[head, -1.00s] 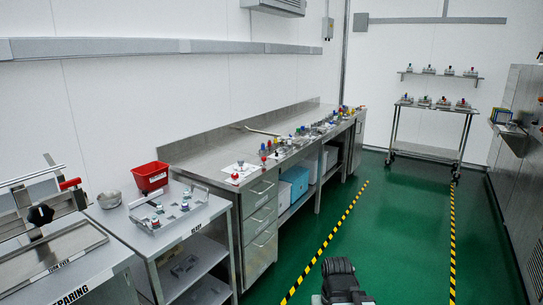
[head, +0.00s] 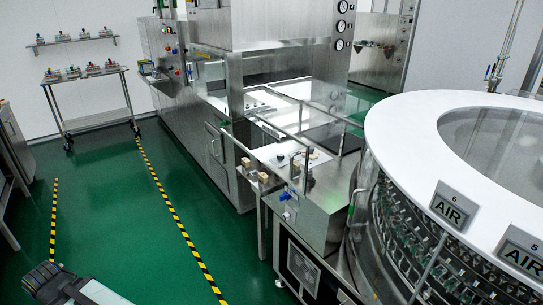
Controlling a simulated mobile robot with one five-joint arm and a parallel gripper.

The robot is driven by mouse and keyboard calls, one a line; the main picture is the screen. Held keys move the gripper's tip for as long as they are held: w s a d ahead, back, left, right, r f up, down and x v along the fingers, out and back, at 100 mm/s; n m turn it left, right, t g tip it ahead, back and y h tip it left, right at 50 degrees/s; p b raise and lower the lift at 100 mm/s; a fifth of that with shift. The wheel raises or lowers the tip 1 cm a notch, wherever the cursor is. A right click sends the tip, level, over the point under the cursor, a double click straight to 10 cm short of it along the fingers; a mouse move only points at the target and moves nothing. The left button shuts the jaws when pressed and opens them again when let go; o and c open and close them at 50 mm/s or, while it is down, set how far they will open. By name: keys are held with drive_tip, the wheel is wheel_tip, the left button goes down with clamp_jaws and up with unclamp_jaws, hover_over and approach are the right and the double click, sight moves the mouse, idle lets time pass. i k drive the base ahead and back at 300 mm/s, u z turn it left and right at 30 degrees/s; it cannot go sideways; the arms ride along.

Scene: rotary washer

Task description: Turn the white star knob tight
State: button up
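I cannot make out a white star knob in the head view. Small dark knob-like parts (head: 281,157) sit on the steel worktop beside the round washer, too small to tell their shape. A blue fitting (head: 285,196) shows on the front of the steel stand there. The round washer (head: 400,115) with a white ring top fills the right side. Part of my arm (head: 48,284) shows at the bottom left. My gripper's fingers cannot be seen.
A steel cart (head: 92,97) with small fixtures stands at the far left, below a wall shelf (head: 75,41). A long steel machine (head: 205,110) runs along the middle. The green floor (head: 115,200) between the striped lines is clear.

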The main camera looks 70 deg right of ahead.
sight(286, 216)
drive_tip(key=z, duration=2.65)
